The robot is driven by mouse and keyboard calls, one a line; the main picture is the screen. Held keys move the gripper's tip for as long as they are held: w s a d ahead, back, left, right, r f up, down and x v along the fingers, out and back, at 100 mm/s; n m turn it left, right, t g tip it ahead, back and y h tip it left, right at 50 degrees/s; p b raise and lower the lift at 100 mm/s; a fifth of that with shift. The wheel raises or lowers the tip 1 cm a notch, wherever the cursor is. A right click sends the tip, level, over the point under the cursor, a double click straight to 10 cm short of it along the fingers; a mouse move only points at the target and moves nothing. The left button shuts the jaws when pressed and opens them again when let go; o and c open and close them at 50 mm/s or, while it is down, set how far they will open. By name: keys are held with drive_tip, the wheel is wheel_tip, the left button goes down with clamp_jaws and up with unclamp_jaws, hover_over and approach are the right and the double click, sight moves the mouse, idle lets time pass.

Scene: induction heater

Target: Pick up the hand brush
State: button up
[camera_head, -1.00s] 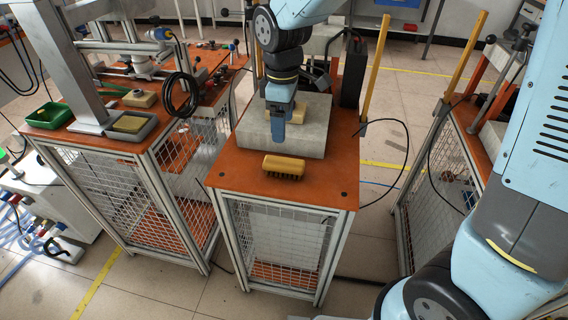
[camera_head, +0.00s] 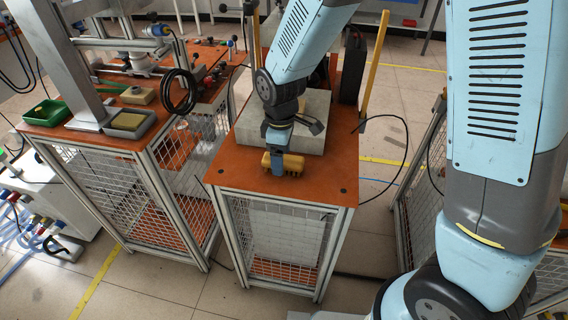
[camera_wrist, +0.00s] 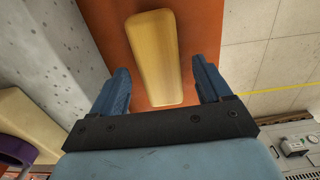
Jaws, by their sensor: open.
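The hand brush (camera_head: 292,164), with a yellow wooden back and dark bristles, lies near the front of the orange tabletop (camera_head: 240,178). My gripper (camera_head: 280,168) is over it in the head view and hides part of it. In the wrist view the brush back (camera_wrist: 154,55) shows as a long block between my two blue fingers, slightly beyond the tips. My gripper (camera_wrist: 160,80) is open, with a gap on each side of the brush. I cannot tell the exact height of the fingers above it.
A grey stone block (camera_head: 258,139) stands right behind the brush on the same table. In the wrist view the block (camera_wrist: 45,60) is close to the left finger. Another wooden-topped object (camera_wrist: 25,125) shows at its lower left. Tabletop in front of the brush is clear.

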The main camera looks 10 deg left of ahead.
drive_tip(key=shift+f, duration=0.9)
drive_tip(key=c, duration=1.1)
drive_tip(key=shift+r, duration=0.15)
drive_tip(key=shift+r, duration=0.25)
wheel_tip(320, 180, up, 2)
drive_tip(key=shift+r, duration=0.2)
drive_tip(key=shift+s+d+r, duration=1.45)
drive_tip(key=shift+d+r, duration=0.2)
drive_tip(key=shift+d, duration=0.2)
drive_tip(key=shift+s+d+r, duration=1.5)
drive_tip(key=shift+d+r, duration=0.15)
drive_tip(key=shift+d, duration=0.15)
drive_tip(key=shift+s+d+r, duration=1.45)
drive_tip(key=shift+d+r, duration=0.2)
drive_tip(key=shift+d, duration=0.2)
